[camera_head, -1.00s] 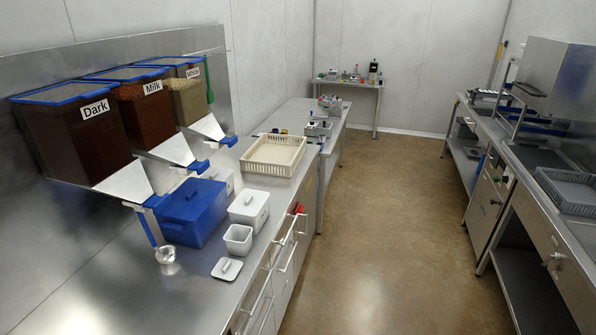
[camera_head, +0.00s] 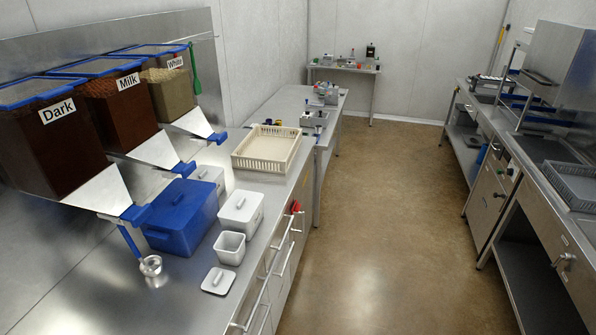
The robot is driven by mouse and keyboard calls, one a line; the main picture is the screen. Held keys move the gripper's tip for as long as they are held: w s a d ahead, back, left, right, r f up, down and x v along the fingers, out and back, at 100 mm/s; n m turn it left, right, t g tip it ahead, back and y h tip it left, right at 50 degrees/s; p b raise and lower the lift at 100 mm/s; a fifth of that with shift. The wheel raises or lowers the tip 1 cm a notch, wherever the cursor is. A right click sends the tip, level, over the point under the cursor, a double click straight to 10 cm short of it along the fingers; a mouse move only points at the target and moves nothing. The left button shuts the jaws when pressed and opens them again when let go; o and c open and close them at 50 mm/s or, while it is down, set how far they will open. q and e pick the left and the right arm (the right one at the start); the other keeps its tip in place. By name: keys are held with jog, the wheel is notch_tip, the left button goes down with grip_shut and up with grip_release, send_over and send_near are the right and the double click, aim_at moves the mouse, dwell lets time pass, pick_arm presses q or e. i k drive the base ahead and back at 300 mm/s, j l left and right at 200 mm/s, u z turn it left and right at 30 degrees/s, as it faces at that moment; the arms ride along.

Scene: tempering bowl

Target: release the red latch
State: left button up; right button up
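A small red part (camera_head: 295,207), which looks like the red latch, sits at the front face of the left steel counter, near the top of the drawer fronts. It is small, and I cannot make out its shape or whether it is fastened. Neither of my grippers shows in the head view.
The left counter holds a cream crate (camera_head: 268,147), a blue lidded box (camera_head: 181,218), a white lidded container (camera_head: 241,210) and an open white tub (camera_head: 229,247). Bar handles (camera_head: 263,290) stick out from its front. The floor (camera_head: 385,220) between the counters is clear.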

aim_at(296, 207)
jog(key=i+l+z, duration=0.35)
jog(key=i, duration=0.4)
jog(key=i+z, duration=0.4)
jog(key=i, duration=0.35)
jog(key=i+l+u, duration=0.15)
jog(key=i+u, duration=0.35)
jog(key=i+l+u, duration=0.45)
jog(key=i, duration=0.25)
jog(key=i+l+u, duration=0.7)
jog(key=l+u, duration=0.15)
jog(key=i+l+u, duration=0.2)
jog(key=l+u, duration=0.15)
jog(key=i+l+u, duration=0.1)
jog(key=l+u, duration=0.2)
jog(key=l, duration=0.2)
jog(key=l+u, duration=0.35)
jog(key=l, duration=0.15)
